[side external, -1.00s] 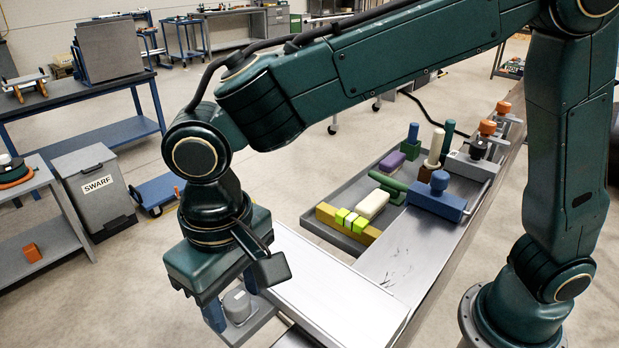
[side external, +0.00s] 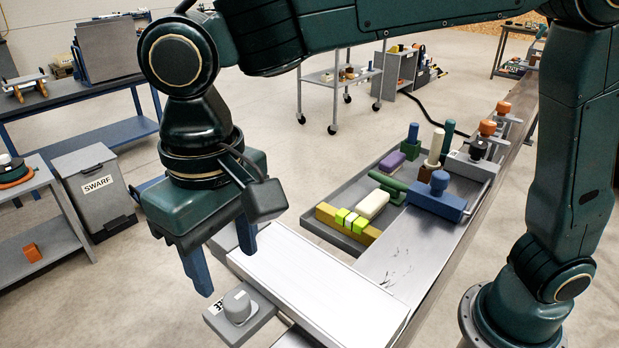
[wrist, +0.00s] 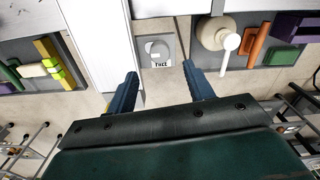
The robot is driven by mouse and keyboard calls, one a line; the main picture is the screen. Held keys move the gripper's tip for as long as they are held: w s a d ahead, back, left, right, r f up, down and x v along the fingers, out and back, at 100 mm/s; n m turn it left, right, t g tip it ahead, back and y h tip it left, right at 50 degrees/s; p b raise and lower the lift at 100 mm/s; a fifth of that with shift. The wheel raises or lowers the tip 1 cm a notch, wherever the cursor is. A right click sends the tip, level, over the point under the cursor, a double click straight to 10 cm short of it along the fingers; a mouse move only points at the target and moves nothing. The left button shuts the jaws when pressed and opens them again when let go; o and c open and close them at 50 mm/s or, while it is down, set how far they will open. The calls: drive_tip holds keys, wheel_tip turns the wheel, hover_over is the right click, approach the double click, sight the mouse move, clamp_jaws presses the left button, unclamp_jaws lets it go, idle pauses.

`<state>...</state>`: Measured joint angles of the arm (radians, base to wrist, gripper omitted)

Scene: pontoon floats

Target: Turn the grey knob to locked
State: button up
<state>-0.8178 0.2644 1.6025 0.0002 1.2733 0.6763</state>
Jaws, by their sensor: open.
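The plate carries a dark-and-white label, too small to read surely. The knob also shows in the wrist view (wrist: 155,50), on its plate ahead of my fingertips. My gripper (side external: 226,270) has blue fingers spread apart with nothing between them. It hangs above and behind the knob in the side view, apart from it. In the wrist view my gripper (wrist: 160,82) has its two fingers on either side below the plate.
A white board (side external: 310,285) lies beside the knob plate. A grey tray (side external: 330,235) farther back holds several coloured blocks and pegs, with a blue block (side external: 436,200) near it.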

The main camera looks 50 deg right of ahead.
sight(239, 295)
wheel_tip(239, 295, up, 7)
drive_tip(key=shift+f, duration=0.15)
idle(0.5)
drive_tip(key=s+d+t+y, duration=0.1)
drive_tip(key=s+d+t, duration=0.15)
drive_tip(key=d, duration=1.65)
drive_tip(key=s+d+f+t, duration=0.1)
drive_tip(key=s+d+f, duration=0.2)
drive_tip(key=d, duration=0.3)
drive_tip(key=s+d+f+m+t+h, duration=0.1)
drive_tip(key=s+d+f+t, duration=0.1)
drive_tip(key=s+d, duration=0.4)
drive_tip(key=shift+d+f+m, duration=0.25)
drive_tip(key=shift+f+m, duration=0.05)
drive_tip(key=shift+f, duration=0.45)
